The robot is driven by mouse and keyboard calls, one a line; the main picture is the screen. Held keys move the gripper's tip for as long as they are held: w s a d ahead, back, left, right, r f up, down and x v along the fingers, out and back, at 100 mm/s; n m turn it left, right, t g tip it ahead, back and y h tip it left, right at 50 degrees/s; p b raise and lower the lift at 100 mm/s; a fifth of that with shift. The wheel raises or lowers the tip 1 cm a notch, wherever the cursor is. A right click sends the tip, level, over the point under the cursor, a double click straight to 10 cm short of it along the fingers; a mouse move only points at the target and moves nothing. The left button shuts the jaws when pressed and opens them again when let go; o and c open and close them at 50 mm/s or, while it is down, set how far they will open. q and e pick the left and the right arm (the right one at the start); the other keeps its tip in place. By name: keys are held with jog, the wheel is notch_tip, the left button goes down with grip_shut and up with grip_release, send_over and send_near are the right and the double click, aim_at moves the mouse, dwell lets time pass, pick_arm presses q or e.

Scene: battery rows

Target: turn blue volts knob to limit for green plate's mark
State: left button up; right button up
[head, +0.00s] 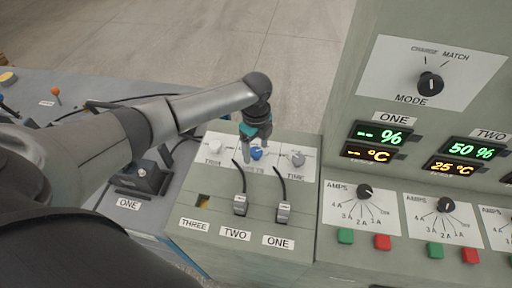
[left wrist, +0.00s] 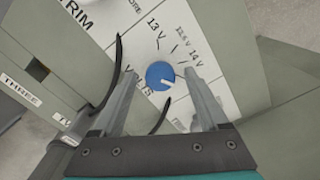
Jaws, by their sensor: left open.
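The blue volts knob (left wrist: 160,75) sits on a white panel with marks for 13 V, 13.6 V and 14 V in the left wrist view. Its pale pointer line appears to point right and slightly down, toward the right-hand finger. My left gripper (left wrist: 161,82) is open, with one finger on each side of the knob; I cannot tell whether they touch it. In the head view my left gripper (head: 257,143) is over the blue knob (head: 257,154), between the TRIM knob and the TIME knob. I see no green plate. My right gripper is not in view.
A white trim knob (head: 214,147) and a grey time knob (head: 297,159) flank the blue one. Cables run to plugs at slots TWO (head: 240,206) and ONE (head: 283,212); slot THREE (head: 203,201) is empty. A tall panel with displays, a mode knob (head: 430,84) and buttons stands right.

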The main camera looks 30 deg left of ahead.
pick_arm(q)
jog(key=shift+c, duration=0.3)
grip_shut()
dwell(0.3)
